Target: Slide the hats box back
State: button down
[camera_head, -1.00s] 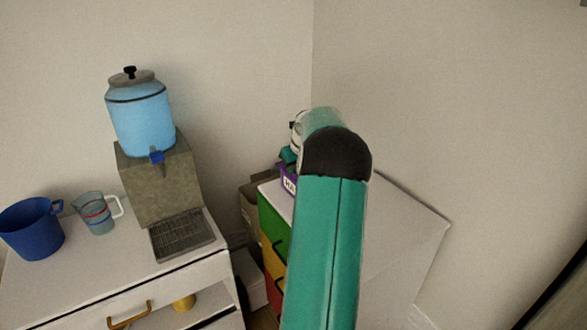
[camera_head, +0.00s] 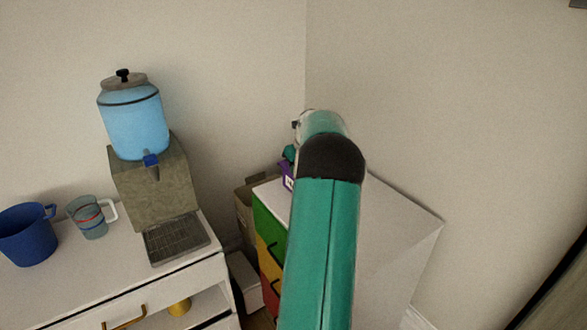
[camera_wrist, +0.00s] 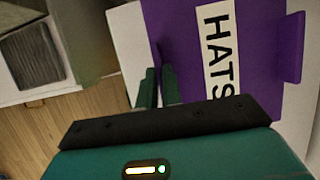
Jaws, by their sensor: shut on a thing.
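The purple hats box (camera_wrist: 185,30), with a white HATS label (camera_wrist: 218,60), lies under my gripper in the wrist view. In the head view only a sliver of the box (camera_head: 286,172) shows left of my arm, on top of a white cabinet (camera_head: 405,215). My gripper (camera_wrist: 158,86) is shut at the box's left side in the wrist view, seemingly on its handle, which the fingers mostly hide. A matching purple handle (camera_wrist: 293,48) sticks out on the other side. My arm hides most of the box and gripper in the head view.
The cabinet has green, yellow and red drawers and stands in the wall corner. Left of it, a white counter (camera_head: 85,285) carries a blue water dispenser (camera_head: 138,120), a measuring jug (camera_head: 88,217) and a blue mug (camera_head: 28,235). The cabinet top right of my arm is bare.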

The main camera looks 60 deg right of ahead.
jog(key=shift+s+d, duration=0.65)
jog(key=shift+d, duration=0.65)
jog(key=shift+s+d, duration=0.7)
jog(key=shift+d, duration=0.6)
jog(key=shift+s+d, duration=0.65)
jog(key=shift+d, duration=0.65)
jog(key=c, duration=1.5)
grip_release()
jog(key=v, duration=1.3)
jog(key=shift+r, duration=0.4)
jog(key=shift+s+a, duration=0.1)
jog(key=shift+a, duration=0.05)
